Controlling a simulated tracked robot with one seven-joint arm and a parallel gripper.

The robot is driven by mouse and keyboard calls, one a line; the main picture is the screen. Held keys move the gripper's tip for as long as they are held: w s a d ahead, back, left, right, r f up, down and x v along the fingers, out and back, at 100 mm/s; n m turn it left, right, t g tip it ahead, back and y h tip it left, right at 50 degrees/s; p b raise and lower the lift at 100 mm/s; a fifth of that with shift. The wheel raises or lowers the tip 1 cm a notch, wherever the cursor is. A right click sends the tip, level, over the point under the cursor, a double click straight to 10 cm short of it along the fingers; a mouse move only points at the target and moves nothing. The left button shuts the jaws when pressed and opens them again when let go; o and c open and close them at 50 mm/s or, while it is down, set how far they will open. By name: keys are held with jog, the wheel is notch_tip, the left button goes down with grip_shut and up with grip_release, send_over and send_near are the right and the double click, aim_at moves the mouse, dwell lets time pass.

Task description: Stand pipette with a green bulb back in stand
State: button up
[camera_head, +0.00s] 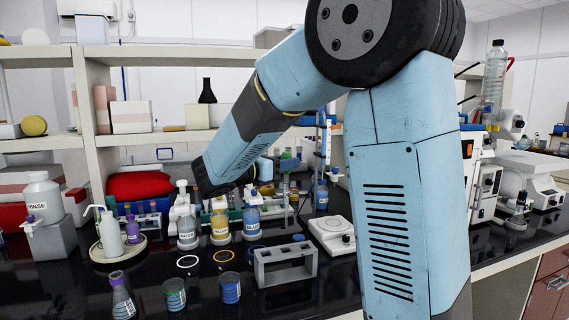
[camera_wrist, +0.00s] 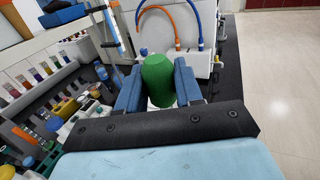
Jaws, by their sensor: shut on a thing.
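In the wrist view my gripper (camera_wrist: 158,88) is shut on the green bulb (camera_wrist: 157,72) of the pipette, with one blue finger on each side. The pipette's tube is hidden below the bulb. In the head view my arm reaches to the back of the bench and its end is partly hidden, so I cannot make out the bulb there. A grey rack (camera_head: 259,270) with openings stands at the front of the bench, and a blue upright frame (camera_head: 327,145) stands behind my arm. I cannot tell which of these, if either, is the pipette's stand.
Labelled wash bottles (camera_head: 220,226) stand in a row below my arm. A white hotplate (camera_head: 333,235) is to the right of them. Small jars (camera_head: 230,289) and a flask (camera_head: 122,298) stand at the front. In the wrist view, blue and orange hoses (camera_wrist: 180,20) are beyond the bulb.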

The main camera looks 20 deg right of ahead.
jog(key=shift+f, duration=0.1)
send_over(286, 216)
jog(key=shift+a+f, duration=0.15)
jog(key=shift+f, duration=2.2)
jog(key=shift+f, duration=0.4)
jog(key=shift+f, duration=4.9)
jog(key=o, duration=0.8)
